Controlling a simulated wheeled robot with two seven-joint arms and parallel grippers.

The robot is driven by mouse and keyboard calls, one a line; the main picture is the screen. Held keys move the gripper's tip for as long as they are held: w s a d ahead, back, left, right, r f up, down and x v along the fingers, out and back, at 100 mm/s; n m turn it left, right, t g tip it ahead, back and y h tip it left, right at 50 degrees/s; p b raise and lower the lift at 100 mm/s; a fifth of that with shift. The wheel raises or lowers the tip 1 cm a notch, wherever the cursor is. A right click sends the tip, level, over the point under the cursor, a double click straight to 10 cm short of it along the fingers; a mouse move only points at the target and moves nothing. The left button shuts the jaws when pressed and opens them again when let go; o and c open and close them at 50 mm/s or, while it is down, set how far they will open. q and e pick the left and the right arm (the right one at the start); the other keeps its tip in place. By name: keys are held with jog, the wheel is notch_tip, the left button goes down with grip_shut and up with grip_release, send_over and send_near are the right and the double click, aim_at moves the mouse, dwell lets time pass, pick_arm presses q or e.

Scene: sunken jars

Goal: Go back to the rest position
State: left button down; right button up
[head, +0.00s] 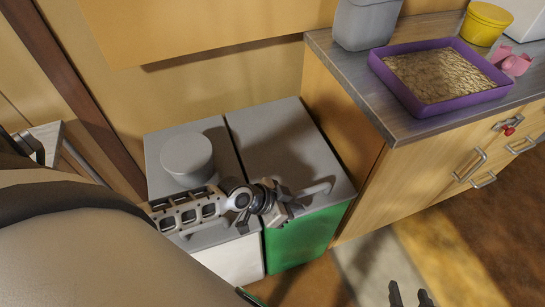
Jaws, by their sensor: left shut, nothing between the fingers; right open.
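My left arm comes in from the left, and its gripper (280,207) is over the front of the grey-topped bins. It is shut with nothing between its fingers. I cannot tell whether it touches the lid beneath it. My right gripper (409,290) shows only as two dark fingertips at the bottom edge, apart and empty, above the floor. The rest of my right arm is out of view.
A green bin (305,240) and a white bin (232,260) stand below my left gripper; a grey round container (187,155) sits on the white one. The counter (400,127) at right holds a purple tray (425,104), grey container (366,25), yellow tub (485,25) and pink object (515,64).

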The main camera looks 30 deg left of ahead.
pick_arm(q)
jog(key=v, duration=1)
jog(key=shift+d+r, duration=0.25)
jog(key=shift+r, duration=0.3)
jog(key=shift+s+d+f+n+t+y, duration=0.1)
jog(key=shift+s+d+n+t+y, duration=0.8)
jog(key=shift+d+n, duration=0.25)
jog(key=shift+s+d+n+t+y, duration=0.8)
jog(key=shift+d+n+t, duration=0.1)
jog(key=shift+d+n, duration=0.25)
